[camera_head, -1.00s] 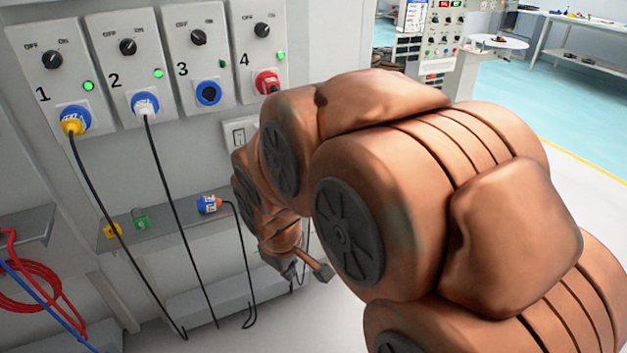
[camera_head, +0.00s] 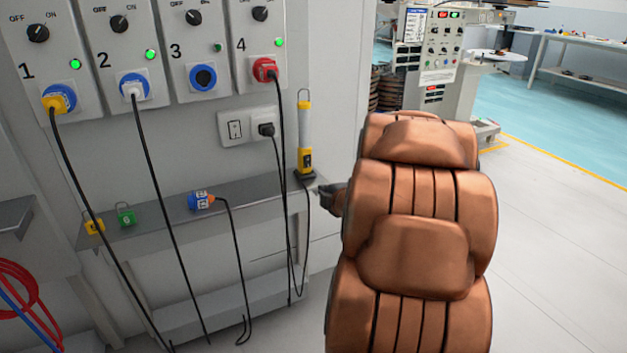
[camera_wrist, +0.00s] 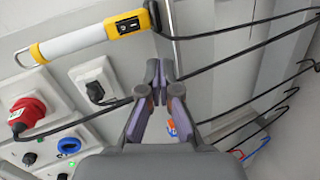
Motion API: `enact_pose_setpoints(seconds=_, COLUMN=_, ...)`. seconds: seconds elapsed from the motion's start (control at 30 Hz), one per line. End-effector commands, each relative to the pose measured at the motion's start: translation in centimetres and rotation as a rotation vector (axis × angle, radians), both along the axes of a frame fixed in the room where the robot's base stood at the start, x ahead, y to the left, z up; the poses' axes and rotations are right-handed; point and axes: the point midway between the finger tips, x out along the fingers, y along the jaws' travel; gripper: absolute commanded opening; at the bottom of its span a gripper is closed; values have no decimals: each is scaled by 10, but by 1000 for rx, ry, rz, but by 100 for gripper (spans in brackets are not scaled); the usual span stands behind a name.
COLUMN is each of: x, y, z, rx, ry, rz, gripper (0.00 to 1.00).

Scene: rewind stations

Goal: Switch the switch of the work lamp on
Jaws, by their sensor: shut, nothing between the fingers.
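The work lamp (camera_head: 304,128) stands upright at the right end of the shelf, with a pale tube and a yellow base. In the wrist view the lamp (camera_wrist: 85,40) lies across the upper left. Its black switch (camera_wrist: 128,24) is on the yellow body and faces the camera. I cannot tell the switch's position or whether the tube is lit. My gripper (camera_wrist: 163,68) is shut and empty, its tips apart from the switch in the picture. In the head view my gripper (camera_head: 322,192) is low beside the lamp's base, mostly hidden by my arm.
A wall plate (camera_head: 235,129) with a rocker sits left of the lamp, beside a black plug (camera_head: 266,129). Cables hang in front of the shelf (camera_head: 262,188). A blue connector (camera_head: 200,200) lies on it. Numbered switch boxes are above.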

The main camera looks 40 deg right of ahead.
Motion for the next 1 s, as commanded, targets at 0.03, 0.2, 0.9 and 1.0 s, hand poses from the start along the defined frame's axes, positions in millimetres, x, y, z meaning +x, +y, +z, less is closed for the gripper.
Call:
enact_pose_setpoints(seconds=0.03, x=-4, y=-9, z=-8, rx=-37, ry=-30, rz=17, gripper=0)
enact_pose_setpoints(seconds=0.2, x=-10, y=-21, z=-3, rx=-154, ry=-123, rz=83, gripper=0)
enact_pose_setpoints(seconds=0.9, x=-6, y=-26, z=3, rx=-215, ry=-177, rz=116, gripper=0)
enact_pose_setpoints(seconds=1.0, x=5, y=-29, z=1, rx=-213, ry=-178, rz=116, gripper=0)
